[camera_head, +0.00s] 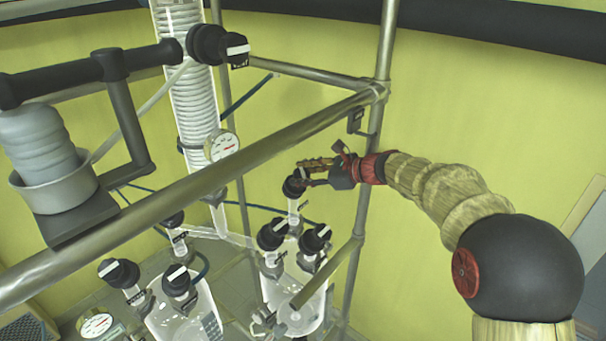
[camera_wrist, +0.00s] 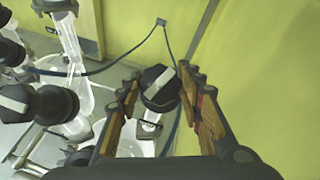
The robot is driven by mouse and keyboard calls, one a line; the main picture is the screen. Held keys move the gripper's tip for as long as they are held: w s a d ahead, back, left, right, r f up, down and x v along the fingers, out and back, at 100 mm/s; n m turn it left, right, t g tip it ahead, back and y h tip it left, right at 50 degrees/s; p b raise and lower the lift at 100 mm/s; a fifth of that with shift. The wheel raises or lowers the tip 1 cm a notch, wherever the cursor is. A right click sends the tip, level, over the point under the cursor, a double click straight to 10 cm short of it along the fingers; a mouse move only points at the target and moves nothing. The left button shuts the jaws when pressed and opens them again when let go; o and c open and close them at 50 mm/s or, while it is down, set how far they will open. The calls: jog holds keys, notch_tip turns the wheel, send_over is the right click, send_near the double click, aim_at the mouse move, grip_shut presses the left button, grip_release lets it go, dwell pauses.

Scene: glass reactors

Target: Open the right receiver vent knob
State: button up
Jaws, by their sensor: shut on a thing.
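The right receiver vent knob (camera_head: 293,187) is a black cap with a white bar, on a glass neck above the back of the right glass receiver (camera_head: 310,318). In the wrist view the knob (camera_wrist: 160,92) lies between the two fingers, its white bar slanted. My gripper (camera_head: 303,172) reaches it from the right and is shut on it. The wooden-looking fingers show on both sides of it in the wrist view (camera_wrist: 159,73). The far side of the knob is hidden in the head view.
Two similar black knobs (camera_head: 272,234) (camera_head: 315,238) stand just in front on the right receiver. The left receiver (camera_head: 187,318) bears more knobs. A metal frame bar (camera_head: 200,190) crosses in front, and an upright post (camera_head: 362,200) stands close to my wrist.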

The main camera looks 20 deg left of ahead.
aim_at(303, 173)
jog(key=shift+n, duration=0.3)
jog(key=o, duration=1.1)
jog(key=shift+o, duration=0.4)
notch_tip(303, 173, up, 10)
